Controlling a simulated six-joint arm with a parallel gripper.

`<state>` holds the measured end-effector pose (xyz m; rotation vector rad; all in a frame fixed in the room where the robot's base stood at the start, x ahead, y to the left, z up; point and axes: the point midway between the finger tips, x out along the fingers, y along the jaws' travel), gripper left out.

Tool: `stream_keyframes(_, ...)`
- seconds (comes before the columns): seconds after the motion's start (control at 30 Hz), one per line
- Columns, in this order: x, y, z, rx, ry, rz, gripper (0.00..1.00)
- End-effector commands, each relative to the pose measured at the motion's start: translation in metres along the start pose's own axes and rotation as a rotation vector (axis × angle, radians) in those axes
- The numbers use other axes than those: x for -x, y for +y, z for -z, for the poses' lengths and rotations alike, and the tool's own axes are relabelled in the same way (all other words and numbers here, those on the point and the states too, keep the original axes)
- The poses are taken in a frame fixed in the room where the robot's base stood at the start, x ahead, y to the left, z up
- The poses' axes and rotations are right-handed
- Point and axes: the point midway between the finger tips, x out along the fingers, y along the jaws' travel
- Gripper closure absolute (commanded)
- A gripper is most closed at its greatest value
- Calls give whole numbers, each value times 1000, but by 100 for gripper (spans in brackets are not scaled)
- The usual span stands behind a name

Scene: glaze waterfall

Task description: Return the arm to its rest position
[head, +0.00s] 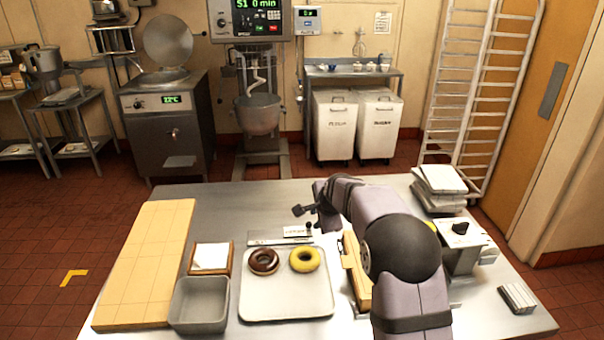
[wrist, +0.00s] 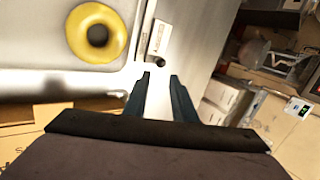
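My gripper (head: 304,211) is raised over the steel table, behind the white tray. In the wrist view my gripper (wrist: 160,82) has its two dark fingers apart with nothing between them. A yellow-glazed donut (head: 305,259) lies on the right of the white tray (head: 287,300); the donut also shows at the upper left of the wrist view (wrist: 97,32). A chocolate-glazed donut (head: 263,261) lies to its left on the same tray. My arm hides part of the table to the right of the tray.
A grey bin (head: 199,305), a wooden frame with white paper (head: 211,258) and a long wooden board (head: 148,265) stand left of the tray. A wooden box (head: 355,270) is partly behind my arm. Stacked trays (head: 439,185) and a small machine (head: 463,240) stand at right.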

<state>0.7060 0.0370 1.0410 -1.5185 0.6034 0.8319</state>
Motion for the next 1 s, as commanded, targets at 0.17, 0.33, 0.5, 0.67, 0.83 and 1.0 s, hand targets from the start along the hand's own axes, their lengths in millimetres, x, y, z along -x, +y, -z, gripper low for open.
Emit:
stream_keyframes(0.17, 10, 15, -1, 67, -2, -32, 76)
stream_keyframes(0.33, 38, 61, -4, 267, -19, -123, 76)
stream_keyframes(0.5, 80, 133, -9, 552, -76, -251, 76)
stream_keyframes(0.67, 125, 214, -16, 840, -173, -371, 76)
stream_keyframes(0.83, 168, 295, -22, 1104, -299, -468, 76)
stream_keyframes(1.0, 196, 351, -27, 1275, -405, -522, 76)
